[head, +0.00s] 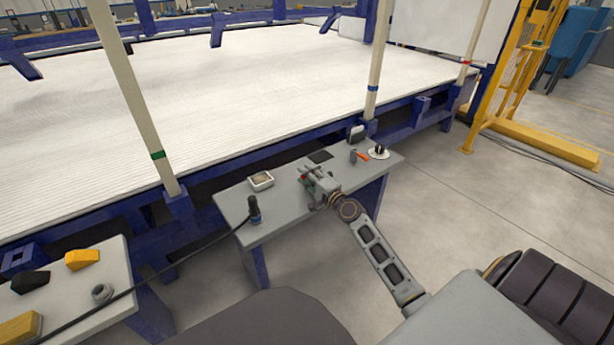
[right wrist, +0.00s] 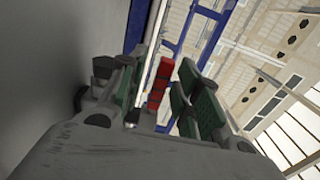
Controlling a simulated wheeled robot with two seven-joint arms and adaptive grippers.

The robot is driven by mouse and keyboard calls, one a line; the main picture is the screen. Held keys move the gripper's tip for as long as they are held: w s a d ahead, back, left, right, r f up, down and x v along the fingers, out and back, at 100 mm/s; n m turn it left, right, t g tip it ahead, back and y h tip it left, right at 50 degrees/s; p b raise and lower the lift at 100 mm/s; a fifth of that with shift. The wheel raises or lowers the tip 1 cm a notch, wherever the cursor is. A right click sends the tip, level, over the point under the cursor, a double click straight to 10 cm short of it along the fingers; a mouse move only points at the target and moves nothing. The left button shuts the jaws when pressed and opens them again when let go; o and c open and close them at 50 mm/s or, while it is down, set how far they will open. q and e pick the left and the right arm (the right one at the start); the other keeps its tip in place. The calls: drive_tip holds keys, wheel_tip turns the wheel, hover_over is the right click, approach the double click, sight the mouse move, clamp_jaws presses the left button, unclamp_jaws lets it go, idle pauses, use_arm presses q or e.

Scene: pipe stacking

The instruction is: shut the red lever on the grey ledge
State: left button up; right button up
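The grey ledge (head: 283,222) stands in front of the large white-topped bench in the head view. A small red part, seemingly the red lever (head: 303,178), shows at the tip of my right gripper (head: 313,176), which is low over the ledge and hides most of it. In the right wrist view the red lever (right wrist: 159,84) appears between the green-padded fingers of my right gripper (right wrist: 162,98). The fingers are apart, with a gap beside the lever. I cannot tell whether either finger touches it. My left gripper is not in view.
On the ledge are a white box (head: 261,181), a black knob with a cable (head: 254,211), an orange-handled part (head: 360,156) and a round white part with a black knob (head: 379,152). A nearer grey table (head: 75,298) holds yellow and black blocks.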

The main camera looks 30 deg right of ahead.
drive_tip(key=shift+w, duration=0.2)
clamp_jaws()
idle(0.4)
